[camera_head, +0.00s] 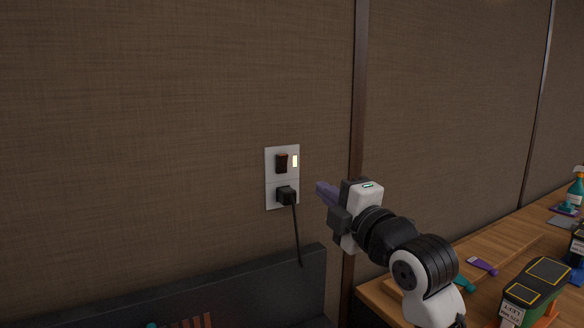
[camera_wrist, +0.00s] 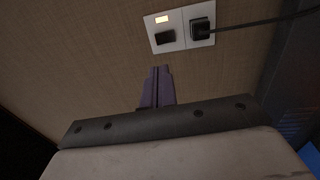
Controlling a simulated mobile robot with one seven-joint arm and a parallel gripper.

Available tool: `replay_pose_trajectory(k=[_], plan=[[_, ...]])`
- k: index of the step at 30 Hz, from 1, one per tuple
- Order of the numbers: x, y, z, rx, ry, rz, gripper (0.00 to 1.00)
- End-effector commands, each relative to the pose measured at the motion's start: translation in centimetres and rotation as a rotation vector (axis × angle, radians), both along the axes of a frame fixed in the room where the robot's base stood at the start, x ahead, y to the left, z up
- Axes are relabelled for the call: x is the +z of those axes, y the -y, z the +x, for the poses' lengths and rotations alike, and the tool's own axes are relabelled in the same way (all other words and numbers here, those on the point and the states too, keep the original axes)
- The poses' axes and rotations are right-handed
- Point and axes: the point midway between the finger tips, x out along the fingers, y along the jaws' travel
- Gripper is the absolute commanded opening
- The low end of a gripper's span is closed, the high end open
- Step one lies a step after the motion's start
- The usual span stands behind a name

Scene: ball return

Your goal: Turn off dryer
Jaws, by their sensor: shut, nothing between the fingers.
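A white wall plate (camera_head: 269,178) is on the brown wall, with a dark rocker switch (camera_head: 281,163) in its upper half and a small lit indicator (camera_head: 295,161) beside the switch. A black plug (camera_head: 285,195) sits in the lower half, its cord hanging down. The dryer itself cannot be made out. My gripper (camera_head: 320,188) is shut and empty, a little to the right of the plate and apart from it. In the wrist view the purple fingertips (camera_wrist: 163,70) point toward the wall below the switch (camera_wrist: 165,38), the lit indicator (camera_wrist: 162,19) and the plug (camera_wrist: 200,29).
A dark panel (camera_head: 240,292) runs along the wall below the plate. A wooden table (camera_head: 500,240) at right holds a green-and-black box (camera_head: 536,288), a spray bottle (camera_head: 576,188) and small tools. A vertical wall strip (camera_head: 357,100) stands behind my arm. The wall left of the plate is clear.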

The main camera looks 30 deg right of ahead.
Motion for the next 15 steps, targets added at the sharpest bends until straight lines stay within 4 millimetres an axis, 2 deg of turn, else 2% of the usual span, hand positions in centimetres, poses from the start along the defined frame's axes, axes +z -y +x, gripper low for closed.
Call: replay_pose_trajectory(k=[5,15], plan=[[0.4,0.0,1.4,0.003,-0.001,0.001,0.00],[1.6,0.4,8.4,0.003,-0.003,0.001,0.00]])
